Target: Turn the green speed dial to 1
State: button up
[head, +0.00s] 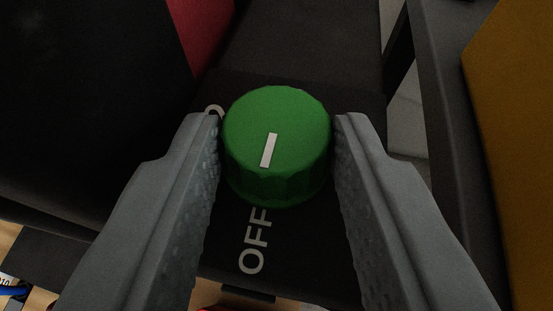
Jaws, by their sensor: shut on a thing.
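The green speed dial (277,140) sits on a black panel (300,250) in the middle of the head view. It is round with a ribbed side and a white pointer line on its top. The pointer line points down and slightly left in the picture, toward the white word OFF (255,240). My gripper (278,135) is around the dial, one grey finger at its left side and one at its right, shut on it. Another white mark (214,112) shows partly at the dial's upper left; the dial and left finger hide the rest. I see no 1.
A large black body (80,100) stands close on the left, with a red part (200,30) behind it. A dark grey frame (450,110) and a yellow panel (515,130) stand on the right.

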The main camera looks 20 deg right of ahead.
jog(key=shift+w+a+r+m+h, duration=0.1)
jog(key=shift+m+h, duration=0.2)
jog(key=shift+m, duration=0.1)
jog(key=shift+w+a+m+g+h, duration=0.1)
jog(key=shift+a+m+g+h, duration=0.05)
jog(key=shift+m+g+h, duration=0.7)
jog(key=shift+w+a+m+g+h, duration=0.1)
jog(key=shift+m+g+h, duration=0.65)
jog(key=shift+m+h, duration=0.2)
jog(key=o, duration=1)
jog(key=shift+s, duration=0.1)
jog(key=shift+c, duration=0.2)
